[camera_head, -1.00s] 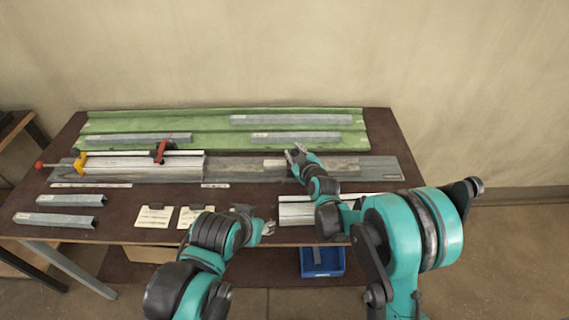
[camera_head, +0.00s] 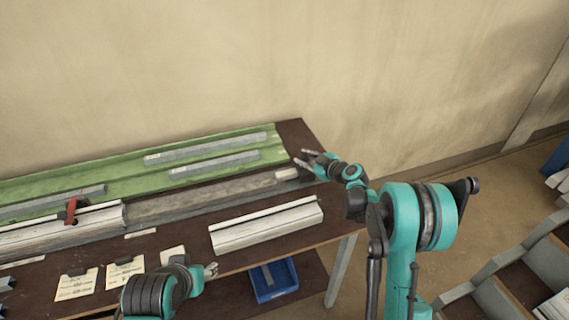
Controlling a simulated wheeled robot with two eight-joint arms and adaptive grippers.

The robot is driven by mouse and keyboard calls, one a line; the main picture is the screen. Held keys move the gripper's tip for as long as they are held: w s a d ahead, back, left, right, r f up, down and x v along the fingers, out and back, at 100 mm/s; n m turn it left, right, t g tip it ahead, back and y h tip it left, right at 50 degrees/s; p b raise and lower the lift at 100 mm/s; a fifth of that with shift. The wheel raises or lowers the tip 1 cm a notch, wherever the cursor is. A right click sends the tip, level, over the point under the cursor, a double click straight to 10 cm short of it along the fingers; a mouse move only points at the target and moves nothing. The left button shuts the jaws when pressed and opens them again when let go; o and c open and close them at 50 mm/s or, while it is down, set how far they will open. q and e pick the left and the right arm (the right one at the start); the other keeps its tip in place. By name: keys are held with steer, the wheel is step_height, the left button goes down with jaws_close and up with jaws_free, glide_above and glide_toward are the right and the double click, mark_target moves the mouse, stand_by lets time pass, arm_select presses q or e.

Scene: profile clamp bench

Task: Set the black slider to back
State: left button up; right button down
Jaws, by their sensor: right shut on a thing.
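My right gripper (camera_head: 302,158) is over the right end of the grey rail (camera_head: 190,201), at the bench's far right, with its fingers pointing left. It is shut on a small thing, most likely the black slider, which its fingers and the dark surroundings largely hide. A pale block (camera_head: 287,174) sits on the rail just left of and below the fingers. My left gripper (camera_head: 211,270) is low at the bench's front edge, away from the rail; its fingers are too small to read.
A light profile (camera_head: 267,228) lies at the front right of the bench. A green tray (camera_head: 130,170) with grey profiles runs along the back. A red clamp handle (camera_head: 71,211) stands at left. Note cards (camera_head: 75,285) lie in front. A blue bin (camera_head: 274,281) is below.

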steer(key=shift+w+d, duration=0.25)
steer(key=shift+d, duration=0.5)
steer(key=shift+w+d, duration=0.2)
steer(key=shift+d, duration=0.5)
steer(key=c, duration=1.3)
jaws_free()
steer(key=shift+d, duration=0.1)
steer(key=shift+o, duration=0.4)
steer(key=v, duration=1.2)
